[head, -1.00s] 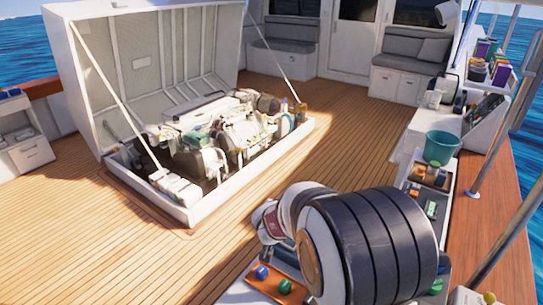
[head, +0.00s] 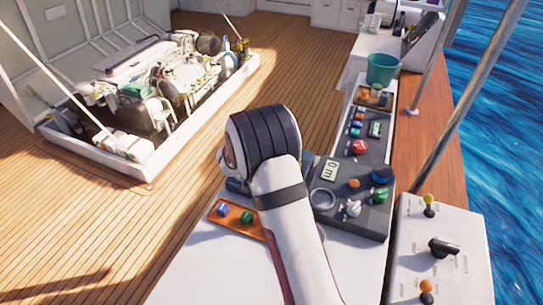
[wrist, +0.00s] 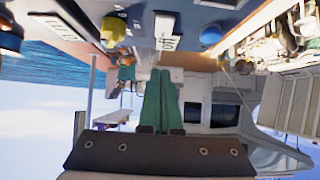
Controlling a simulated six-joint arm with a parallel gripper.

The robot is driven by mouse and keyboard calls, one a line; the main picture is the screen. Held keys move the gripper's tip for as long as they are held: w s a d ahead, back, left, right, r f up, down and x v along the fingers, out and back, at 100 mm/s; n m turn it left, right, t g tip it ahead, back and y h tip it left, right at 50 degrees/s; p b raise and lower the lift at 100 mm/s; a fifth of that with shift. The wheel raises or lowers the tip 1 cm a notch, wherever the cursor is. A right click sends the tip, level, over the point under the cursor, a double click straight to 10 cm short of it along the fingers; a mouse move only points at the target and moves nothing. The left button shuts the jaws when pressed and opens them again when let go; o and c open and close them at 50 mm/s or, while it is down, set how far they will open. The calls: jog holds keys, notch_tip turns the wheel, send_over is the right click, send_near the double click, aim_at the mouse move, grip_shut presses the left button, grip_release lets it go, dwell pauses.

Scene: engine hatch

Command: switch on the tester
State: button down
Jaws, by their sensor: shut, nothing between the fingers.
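I cannot tell for sure which unit is the tester. My gripper (wrist: 163,74) shows in the wrist view as two green fingers pressed together, empty. My arm hides it in the head view. The wrist view is upside down; a panel with a yellow knob (wrist: 113,28) and a white label (wrist: 167,42) lies along its top.
A white box (head: 437,250) with yellow and orange knobs and a black switch is at the right. A teal bucket (head: 382,69) stands behind the panels. An open engine hatch (head: 150,180) is at the left.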

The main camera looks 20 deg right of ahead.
jog(key=f, duration=0.1)
jog(key=w+d+f, duration=0.1)
jog(key=f, duration=0.1)
jog(key=w+d+f, duration=0.1)
jog(key=f, duration=0.1)
jog(key=shift+f, duration=0.25)
jog(key=shift+w+d+f, duration=0.1)
jog(key=shift+f, duration=0.2)
jog(key=shift+w+d+r, duration=0.15)
jog(key=shift+w+d, duration=0.4)
